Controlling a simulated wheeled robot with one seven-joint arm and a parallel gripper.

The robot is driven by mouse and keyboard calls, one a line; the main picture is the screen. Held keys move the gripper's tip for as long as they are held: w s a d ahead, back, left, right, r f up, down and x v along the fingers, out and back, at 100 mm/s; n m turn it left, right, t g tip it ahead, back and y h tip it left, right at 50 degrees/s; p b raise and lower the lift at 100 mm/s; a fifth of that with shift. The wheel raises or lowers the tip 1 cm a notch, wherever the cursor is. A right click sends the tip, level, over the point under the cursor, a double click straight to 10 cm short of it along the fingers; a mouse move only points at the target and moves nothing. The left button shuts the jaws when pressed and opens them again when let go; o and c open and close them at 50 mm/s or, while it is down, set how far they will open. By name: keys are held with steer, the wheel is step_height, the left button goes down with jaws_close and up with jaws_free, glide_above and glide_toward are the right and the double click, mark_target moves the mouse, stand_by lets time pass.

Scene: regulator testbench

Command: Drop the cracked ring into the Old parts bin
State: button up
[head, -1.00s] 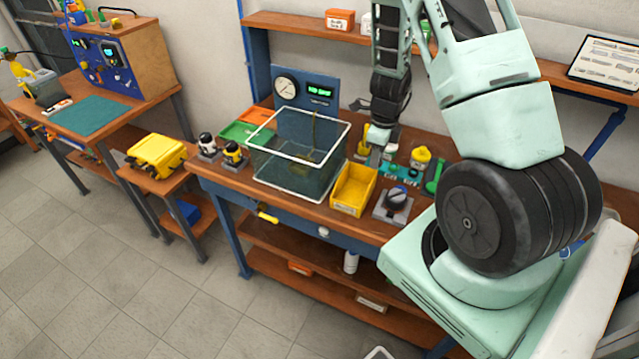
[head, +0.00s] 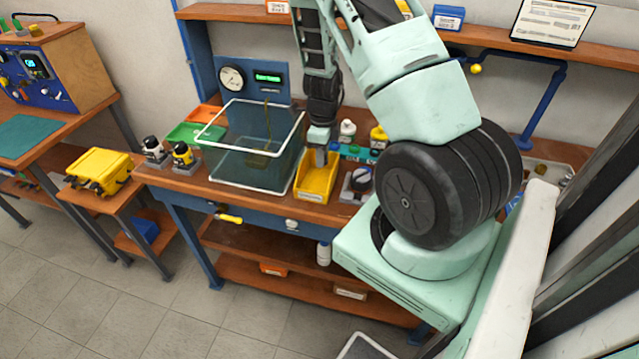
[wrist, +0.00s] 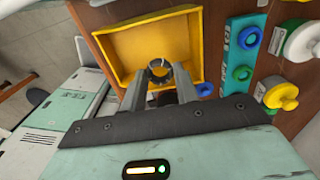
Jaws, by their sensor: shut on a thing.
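My gripper (wrist: 158,84) is shut on a small dark grey ring (wrist: 159,68) in the wrist view. The ring sits between the two fingertips, and a crack is too small to make out. In the head view my gripper (head: 320,157) is over the rear part of the yellow bin (head: 315,190), on the bench. The ring is too small to tell in the head view.
A glass water tank (head: 250,165) stands just left of the bin. A grey block with a dark knob (head: 360,182) stands to its right. A teal strip with coloured rings (wrist: 243,45) and yellow-capped parts (wrist: 281,92) lie right of the bin in the wrist view.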

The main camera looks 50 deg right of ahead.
steer(key=o, duration=0.9)
steer(key=shift+o, duration=0.2)
step_height(320, 180, up, 18)
steer(key=shift+f, duration=0.25)
steer(key=shift+a, duration=0.1)
